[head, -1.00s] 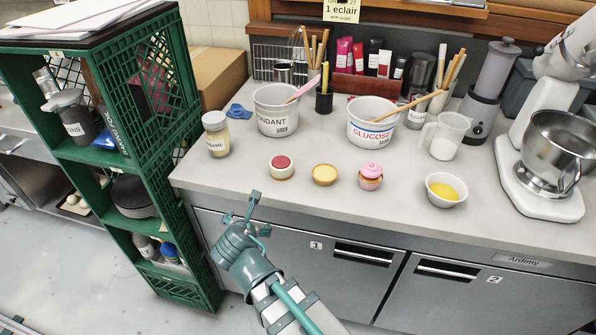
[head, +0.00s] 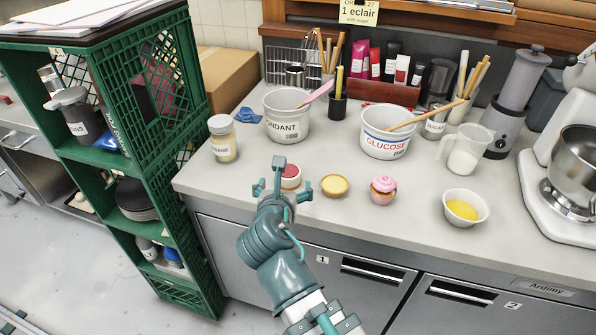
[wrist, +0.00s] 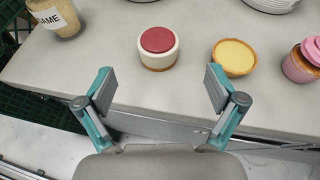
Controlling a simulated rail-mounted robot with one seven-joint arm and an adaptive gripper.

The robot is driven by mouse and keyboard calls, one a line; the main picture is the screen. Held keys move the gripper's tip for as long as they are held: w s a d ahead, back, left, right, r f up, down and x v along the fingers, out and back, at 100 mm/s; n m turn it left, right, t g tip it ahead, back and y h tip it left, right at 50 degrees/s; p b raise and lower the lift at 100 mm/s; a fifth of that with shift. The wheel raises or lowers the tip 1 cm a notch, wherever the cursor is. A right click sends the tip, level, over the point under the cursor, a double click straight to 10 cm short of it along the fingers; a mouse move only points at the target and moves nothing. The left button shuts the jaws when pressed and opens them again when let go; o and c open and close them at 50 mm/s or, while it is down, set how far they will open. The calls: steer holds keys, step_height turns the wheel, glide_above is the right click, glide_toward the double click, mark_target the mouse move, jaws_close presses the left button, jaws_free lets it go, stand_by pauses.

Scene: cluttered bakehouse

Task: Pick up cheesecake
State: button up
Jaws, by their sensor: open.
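The cheesecake looks to be the small round cake with a red top and pale sides (head: 291,176) near the counter's front edge. In the wrist view the cake (wrist: 159,48) stands upright, left of centre and beyond the fingertips. My gripper (head: 281,187) is open and empty in front of it, and partly covers it in the head view. In the wrist view the two fingers of my gripper (wrist: 160,90) are spread wide, with the cake ahead between their lines and not touched.
A yellow tart (head: 334,186) sits just right of the cake, then a pink-topped cupcake (head: 383,190) and a bowl of yellow filling (head: 465,207). A jar (head: 223,140) stands to the left. Fondant (head: 287,117) and glucose (head: 387,133) tubs stand behind. A green crate shelf (head: 158,165) borders the left.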

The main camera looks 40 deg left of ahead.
mark_target(288, 171)
steer(key=shift+p+x, duration=0.95)
steer(key=shift+p, duration=1.5)
steer(key=x, duration=0.3)
steer(key=shift+s+f, duration=0.1)
steer(key=shift+x, duration=2.65)
steer(key=shift+s+a, duration=0.1)
steer(key=shift+a, duration=0.05)
steer(key=c, duration=0.8)
